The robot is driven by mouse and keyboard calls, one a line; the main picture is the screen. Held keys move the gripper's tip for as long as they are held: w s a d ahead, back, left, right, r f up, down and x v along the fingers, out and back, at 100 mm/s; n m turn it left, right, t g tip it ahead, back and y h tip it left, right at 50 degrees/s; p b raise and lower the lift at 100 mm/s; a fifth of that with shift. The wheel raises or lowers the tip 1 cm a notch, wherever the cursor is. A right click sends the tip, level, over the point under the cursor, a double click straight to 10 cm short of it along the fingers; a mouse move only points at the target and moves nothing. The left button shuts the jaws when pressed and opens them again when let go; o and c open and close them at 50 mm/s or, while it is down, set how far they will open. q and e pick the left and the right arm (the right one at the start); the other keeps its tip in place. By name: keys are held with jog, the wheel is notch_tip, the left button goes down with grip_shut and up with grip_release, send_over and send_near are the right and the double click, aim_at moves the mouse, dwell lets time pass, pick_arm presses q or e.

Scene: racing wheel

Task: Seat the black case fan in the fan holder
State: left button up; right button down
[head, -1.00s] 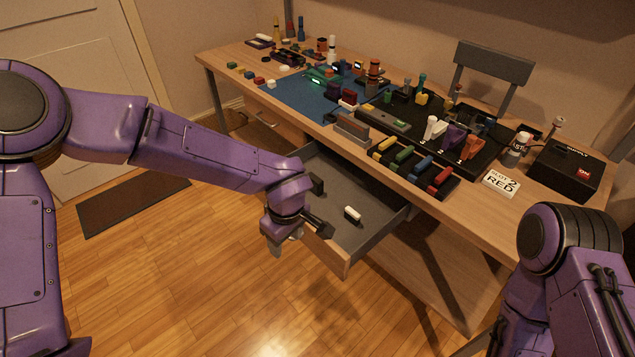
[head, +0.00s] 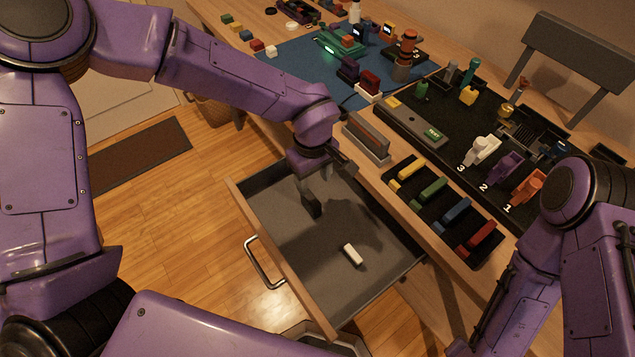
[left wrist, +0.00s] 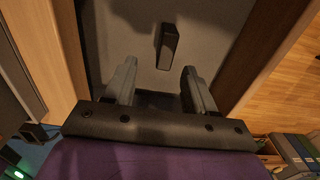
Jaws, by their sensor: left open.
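A small dark block (head: 311,203) stands in the open drawer, near its left side. It may be the black case fan, but its shape is too plain to be sure. My left gripper (head: 318,175) is above the drawer, close over this block. In the left wrist view, my left gripper (left wrist: 158,75) is open and empty, and the dark block (left wrist: 168,45) lies on the drawer floor beyond the fingertips, roughly between them. I cannot identify the fan holder with certainty. My right arm shows at the right, with its gripper out of view.
The drawer (head: 285,295) has raised walls around the block. A small white block (head: 352,255) lies inside it. On the desk are a slotted grey holder (head: 366,143), a rack of coloured bars (head: 430,191) and a black tray (head: 392,120) with several parts.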

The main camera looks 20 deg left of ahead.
aim_at(312, 199)
pick_arm(q)
jog(key=f, duration=0.1)
jog(key=s+f, duration=0.2)
jog(key=shift+f, duration=0.35)
jog(key=f, duration=0.2)
jog(key=w+f, duration=0.1)
jog(key=f, duration=0.2)
jog(key=shift+a+f, duration=0.1)
jog(key=shift+f, duration=0.3)
jog(key=shift+s, duration=0.15)
jog(key=shift+c, duration=0.3)
grip_shut()
